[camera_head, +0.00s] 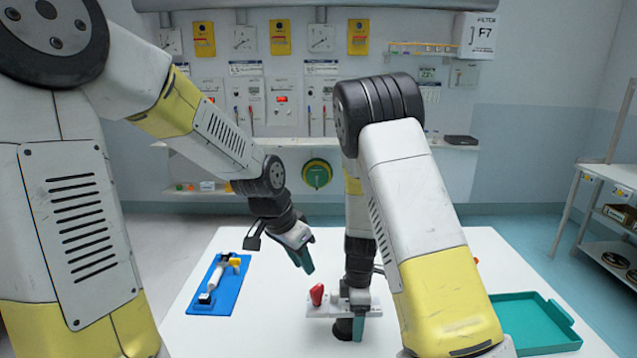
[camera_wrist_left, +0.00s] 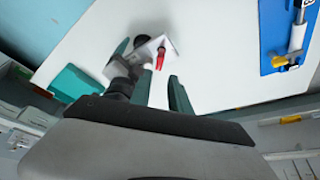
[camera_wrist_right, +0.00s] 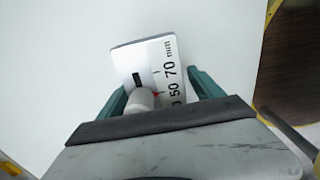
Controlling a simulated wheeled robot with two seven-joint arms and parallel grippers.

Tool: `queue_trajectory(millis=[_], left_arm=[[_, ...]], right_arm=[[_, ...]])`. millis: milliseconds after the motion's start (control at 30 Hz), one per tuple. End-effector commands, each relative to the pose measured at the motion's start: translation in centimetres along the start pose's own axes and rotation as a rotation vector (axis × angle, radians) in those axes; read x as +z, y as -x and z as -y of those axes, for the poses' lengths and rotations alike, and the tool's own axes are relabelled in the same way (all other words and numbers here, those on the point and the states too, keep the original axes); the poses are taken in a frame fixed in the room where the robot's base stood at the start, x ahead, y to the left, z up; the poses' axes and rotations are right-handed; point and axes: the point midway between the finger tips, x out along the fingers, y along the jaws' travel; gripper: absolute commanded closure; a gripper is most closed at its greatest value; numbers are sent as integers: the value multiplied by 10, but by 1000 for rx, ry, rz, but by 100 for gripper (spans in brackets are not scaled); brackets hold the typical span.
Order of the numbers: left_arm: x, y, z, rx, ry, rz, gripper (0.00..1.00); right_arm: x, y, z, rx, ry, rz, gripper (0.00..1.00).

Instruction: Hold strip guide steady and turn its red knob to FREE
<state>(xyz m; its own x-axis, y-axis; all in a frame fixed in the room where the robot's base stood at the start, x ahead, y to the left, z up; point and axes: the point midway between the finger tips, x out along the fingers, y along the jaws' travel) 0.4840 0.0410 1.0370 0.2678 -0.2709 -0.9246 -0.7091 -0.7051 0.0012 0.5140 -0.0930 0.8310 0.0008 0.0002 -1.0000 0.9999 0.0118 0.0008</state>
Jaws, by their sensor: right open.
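The strip guide (camera_head: 322,311) is a white plate on a dark round foot on the table, with its red knob (camera_head: 317,294) at its left end. It also shows in the left wrist view, with the red knob (camera_wrist_left: 161,57) on it. In the right wrist view the guide's plate (camera_wrist_right: 150,62) shows a millimetre scale and a white post. My right gripper (camera_wrist_right: 160,92) is open, its fingers on either side of the guide; I cannot tell if they touch it. My left gripper (camera_head: 303,257) is open and empty, above and left of the knob, apart from it.
A blue tray (camera_head: 197,304) with a white and yellow tool lies at the table's left. A teal tray (camera_head: 535,322) lies at the right, partly behind my right arm. The white table between the blue tray and guide is clear. A shelf rack (camera_head: 605,175) stands at far right.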

Motion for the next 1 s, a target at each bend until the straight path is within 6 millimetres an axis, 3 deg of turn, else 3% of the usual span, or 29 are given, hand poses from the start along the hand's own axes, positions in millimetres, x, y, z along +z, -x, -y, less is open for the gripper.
queue_trajectory(millis=[167, 500, 767, 867, 1000], left_arm=[[0, 0, 0, 0, 0, 0, 77], [0, 0, 0, 0, 0, 0, 77], [0, 0, 0, -1, 0, 0, 77], [2, 4, 0, -13, 9, 6, 77], [13, 25, 3, -69, 58, 27, 77]], right_arm=[[-1, 13, -1, 3, 2, -2, 24], [-1, 84, -2, 5, 1, -3, 24], [0, 116, 0, 2, -1, -2, 24], [0, 127, 2, 8, -35, -17, 24], [2, 160, 14, 37, -192, -91, 24]])
